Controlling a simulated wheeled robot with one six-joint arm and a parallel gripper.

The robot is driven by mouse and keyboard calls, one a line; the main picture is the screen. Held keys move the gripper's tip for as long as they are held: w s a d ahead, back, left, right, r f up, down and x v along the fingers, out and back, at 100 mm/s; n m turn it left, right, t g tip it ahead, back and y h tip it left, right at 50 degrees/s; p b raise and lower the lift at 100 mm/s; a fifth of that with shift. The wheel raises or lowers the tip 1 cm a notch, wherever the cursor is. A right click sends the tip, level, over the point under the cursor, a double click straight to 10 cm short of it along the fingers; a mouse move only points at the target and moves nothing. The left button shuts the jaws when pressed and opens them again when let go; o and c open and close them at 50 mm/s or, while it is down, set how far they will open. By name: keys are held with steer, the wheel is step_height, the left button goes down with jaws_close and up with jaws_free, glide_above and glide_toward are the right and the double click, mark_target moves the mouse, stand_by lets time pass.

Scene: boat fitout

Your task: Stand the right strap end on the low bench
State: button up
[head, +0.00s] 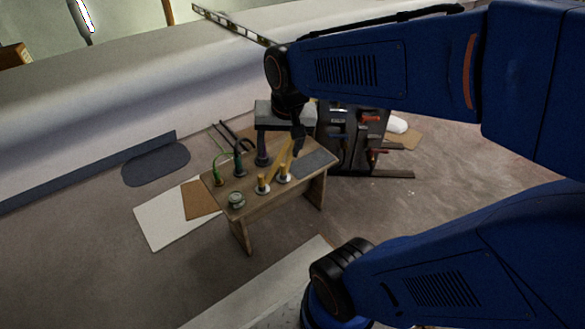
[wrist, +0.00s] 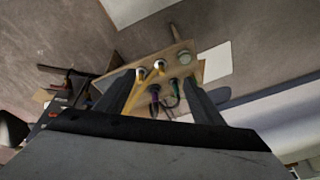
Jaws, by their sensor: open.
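The low wooden bench (head: 240,208) stands on the floor below my arm. Two yellow straps with pale-based ends are on its top near the front edge. The right strap end (head: 283,174) looks upright, close beside the left strap end (head: 262,184). The wrist view shows the right strap end (wrist: 140,73) and the left strap end (wrist: 159,66) beyond the fingers. My gripper (head: 280,157) points down over the bench, its two dark fingers apart with nothing held between them. In the wrist view my gripper (wrist: 160,84) frames the bench top. Whether a finger touches a strap I cannot tell.
A green hooked item (head: 219,180), a dark upright item (head: 239,166) and a round green tin (head: 236,200) stand on the bench's left half. A grey pad (head: 316,163) lies at its right. A dark tool rack (head: 355,140) stands behind right.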

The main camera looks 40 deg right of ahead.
steer(key=s+a+r+n+t, duration=0.1)
steer(key=s+a+n, duration=0.1)
steer(key=s+n, duration=0.4)
steer(key=s, duration=0.3)
steer(key=shift+s+a+r, duration=0.25)
steer(key=shift+s+r, duration=0.05)
